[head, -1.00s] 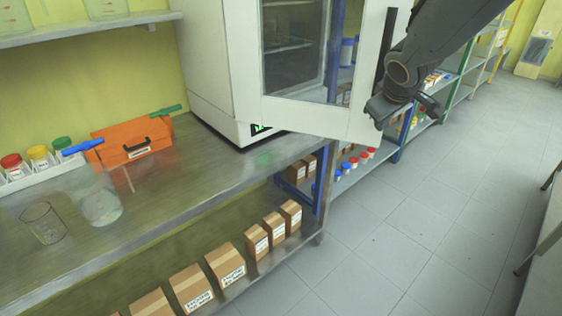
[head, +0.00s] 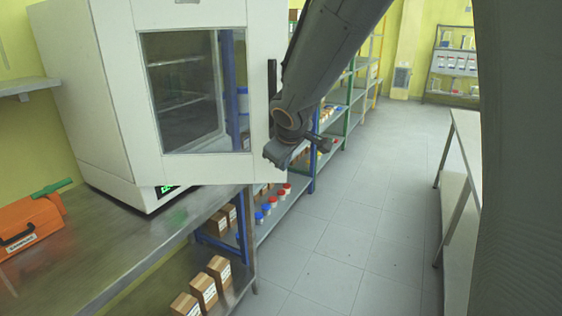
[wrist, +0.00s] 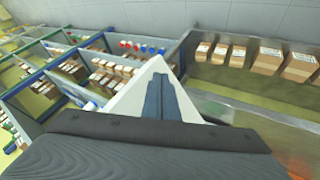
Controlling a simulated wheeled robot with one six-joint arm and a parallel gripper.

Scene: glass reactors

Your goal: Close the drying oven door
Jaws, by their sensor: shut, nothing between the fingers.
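The drying oven (head: 75,100) is a white cabinet on the steel bench. Its white door (head: 200,170) has a dark window and a black upright handle (head: 272,95) near its right edge. The door stands open, its lower right corner reaching out past the bench over the aisle. My gripper (head: 275,155) is shut and empty at the door's right edge, just below the handle. I cannot tell whether it touches the door. In the wrist view, the shut fingers (wrist: 163,98) lie in front of a white corner of the door (wrist: 135,97).
An orange case (head: 30,232) lies on the bench (head: 130,240) at left. Cardboard boxes (head: 205,290) stand on the shelf below. Shelving with bottles (head: 285,190) runs behind the door. The aisle floor (head: 345,230) is clear, with a white table (head: 465,150) at right.

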